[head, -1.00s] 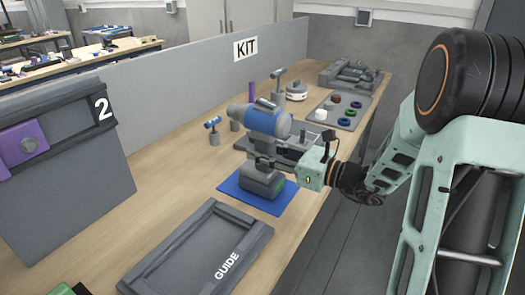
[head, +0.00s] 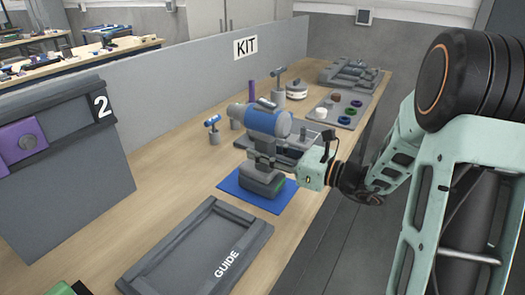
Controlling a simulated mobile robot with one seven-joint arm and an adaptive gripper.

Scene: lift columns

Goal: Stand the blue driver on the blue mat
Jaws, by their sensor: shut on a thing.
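The blue driver (head: 268,122) is upright, with a blue and grey body on top, a grey handle and a grey base with a green edge. Its base is over the blue mat (head: 232,187); I cannot tell for sure whether it rests on the mat or hangs just above it. My gripper (head: 270,162) comes from the right and is shut around the driver's handle. The fingertips are partly hidden by the handle.
A grey GUIDE tray (head: 165,260) lies in front of the mat. Small stands (head: 214,138) and a grey tray with coloured rings (head: 338,112) are behind. A low grey partition (head: 180,92) runs along the table's back. Bare wood lies left of the mat.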

